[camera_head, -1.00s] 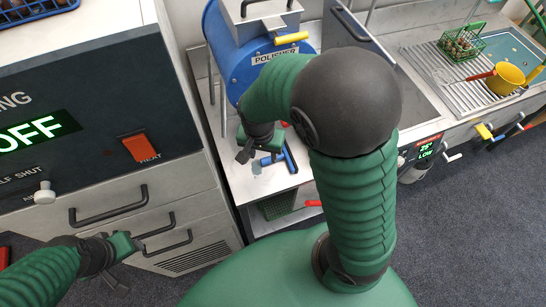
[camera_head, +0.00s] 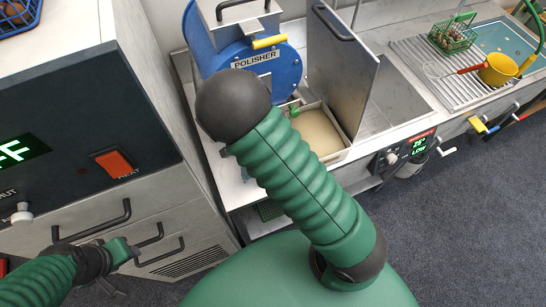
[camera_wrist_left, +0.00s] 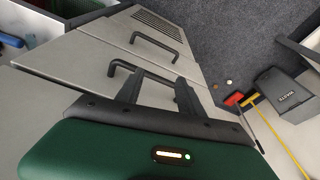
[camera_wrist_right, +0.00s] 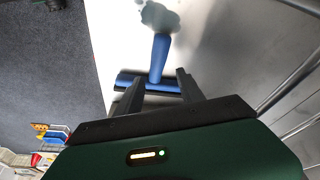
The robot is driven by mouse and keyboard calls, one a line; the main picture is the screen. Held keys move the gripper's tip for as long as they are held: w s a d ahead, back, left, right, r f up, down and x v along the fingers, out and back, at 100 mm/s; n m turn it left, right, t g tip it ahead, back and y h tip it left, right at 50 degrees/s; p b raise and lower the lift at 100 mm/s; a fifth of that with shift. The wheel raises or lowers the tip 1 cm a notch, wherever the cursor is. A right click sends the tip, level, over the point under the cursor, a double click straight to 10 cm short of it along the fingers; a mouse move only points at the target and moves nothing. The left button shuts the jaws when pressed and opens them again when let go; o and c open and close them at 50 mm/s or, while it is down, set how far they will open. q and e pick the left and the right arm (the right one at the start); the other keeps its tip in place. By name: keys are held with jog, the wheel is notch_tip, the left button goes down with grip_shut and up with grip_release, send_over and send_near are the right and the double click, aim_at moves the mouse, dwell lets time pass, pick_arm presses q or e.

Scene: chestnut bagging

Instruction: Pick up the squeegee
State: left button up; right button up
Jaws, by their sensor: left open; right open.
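The squeegee, a blue T-shaped tool (camera_wrist_right: 160,58), lies on a pale metal surface in the right wrist view. Its handle points away and its crossbar lies nearer. My right gripper (camera_wrist_right: 157,88) is open, its fingers on either side in the picture, overlapping the crossbar. I cannot tell whether they touch it. In the head view my right arm hides the squeegee and the right gripper. My left gripper (camera_head: 118,284) is open and empty by the drawer fronts at lower left; in the left wrist view its fingers (camera_wrist_left: 158,90) show before a drawer handle.
The blue polisher (camera_head: 262,78) stands on the counter, beside an open metal lid (camera_head: 342,75) and a basin with pale contents (camera_head: 316,132). A yellow pot (camera_head: 497,70) and green basket (camera_head: 453,38) are at far right. Drawers (camera_head: 130,215) stand at left.

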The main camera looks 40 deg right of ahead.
jog(key=x, duration=0.4)
jog(key=shift+s+a+p, duration=0.1)
jog(key=shift+s+p, duration=0.15)
jog(key=shift+p, duration=0.15)
jog(key=shift+a+f, duration=0.25)
jog(key=shift+f, duration=0.05)
jog(key=shift+w+a, duration=0.2)
jog(key=shift+a, duration=0.15)
jog(key=shift+d, duration=0.15)
jog(key=c, duration=0.4)
jog(key=shift+s+d+f, duration=0.1)
jog(key=shift+s+d, duration=0.05)
jog(key=shift+d, duration=0.3)
grip_shut()
pick_arm(q)
jog(key=shift+s+a+r, duration=0.15)
jog(key=shift+r, duration=0.35)
pick_arm(e)
jog(key=shift+a, duration=0.1)
